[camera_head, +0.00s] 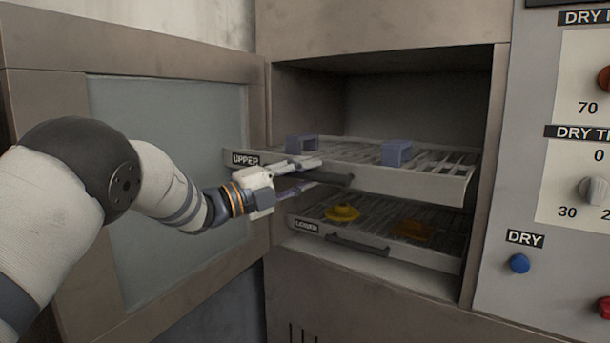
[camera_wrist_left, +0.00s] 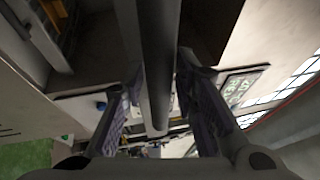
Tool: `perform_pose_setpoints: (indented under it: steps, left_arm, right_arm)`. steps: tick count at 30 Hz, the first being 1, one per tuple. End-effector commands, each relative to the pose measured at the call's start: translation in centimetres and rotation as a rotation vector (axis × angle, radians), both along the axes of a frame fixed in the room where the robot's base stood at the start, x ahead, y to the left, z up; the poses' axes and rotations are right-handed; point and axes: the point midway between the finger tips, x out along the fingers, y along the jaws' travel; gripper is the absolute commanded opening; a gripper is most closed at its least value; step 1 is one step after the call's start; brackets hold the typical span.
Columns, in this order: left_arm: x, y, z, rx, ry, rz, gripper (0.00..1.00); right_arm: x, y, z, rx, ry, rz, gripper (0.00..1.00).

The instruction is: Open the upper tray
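The upper tray (camera_head: 410,184) is a metal rack labelled UPPER. Its front edge stands out past the cabinet opening and further forward than the lower tray. Its dark bar handle (camera_head: 325,178) is on the front face. My left gripper (camera_head: 302,176) is at the left part of this handle, one finger above it and one below. In the left wrist view the handle (camera_wrist_left: 158,60) runs between the two spread fingers (camera_wrist_left: 158,90), with gaps visible on both sides. My right gripper is not in view.
Two purple blocks (camera_head: 397,152) sit on the upper tray. The lower tray (camera_head: 372,258) holds a yellow piece (camera_head: 342,212) and an orange-brown piece (camera_head: 411,229). The cabinet door (camera_head: 170,150) stands open at left, behind my arm. A control panel (camera_head: 545,210) is at right.

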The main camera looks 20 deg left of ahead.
Motion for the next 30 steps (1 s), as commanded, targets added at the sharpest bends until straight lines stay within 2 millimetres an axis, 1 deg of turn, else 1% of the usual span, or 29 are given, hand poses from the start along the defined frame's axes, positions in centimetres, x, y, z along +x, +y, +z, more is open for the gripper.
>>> perform_pose_setpoints:
  steps: [2, 5, 8, 13, 15, 18, 22, 30]
  left_arm:
    - [0.0, 0.0, 0.0, -0.001, 0.001, 0.000, 0.26]
    - [-0.6, 0.7, -0.2, 0.000, 0.001, 0.001, 0.26]
    - [-2.3, 2.3, -0.6, -0.002, 0.004, 0.004, 0.26]
    - [-5.7, 5.5, -1.4, -0.002, 0.002, 0.005, 0.26]
    - [-6.9, 6.4, -1.7, -0.001, 0.002, 0.003, 0.26]
    - [-8.0, 7.5, -2.0, -0.002, 0.000, 0.002, 0.26]
    - [-8.7, 8.0, -2.2, 0.000, 0.000, 0.000, 0.26]
    - [-8.7, 8.1, -2.2, 0.000, 0.000, 0.000, 0.26]
  right_arm:
    - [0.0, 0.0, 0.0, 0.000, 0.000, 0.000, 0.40]
    - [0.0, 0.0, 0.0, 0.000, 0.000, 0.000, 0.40]
    - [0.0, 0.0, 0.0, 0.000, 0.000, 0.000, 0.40]
    - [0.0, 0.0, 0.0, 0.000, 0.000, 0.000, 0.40]
    - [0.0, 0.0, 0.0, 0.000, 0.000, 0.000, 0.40]
    - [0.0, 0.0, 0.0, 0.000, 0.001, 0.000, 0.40]
    - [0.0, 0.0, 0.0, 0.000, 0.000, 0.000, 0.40]
    - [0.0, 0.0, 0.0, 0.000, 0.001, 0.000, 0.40]
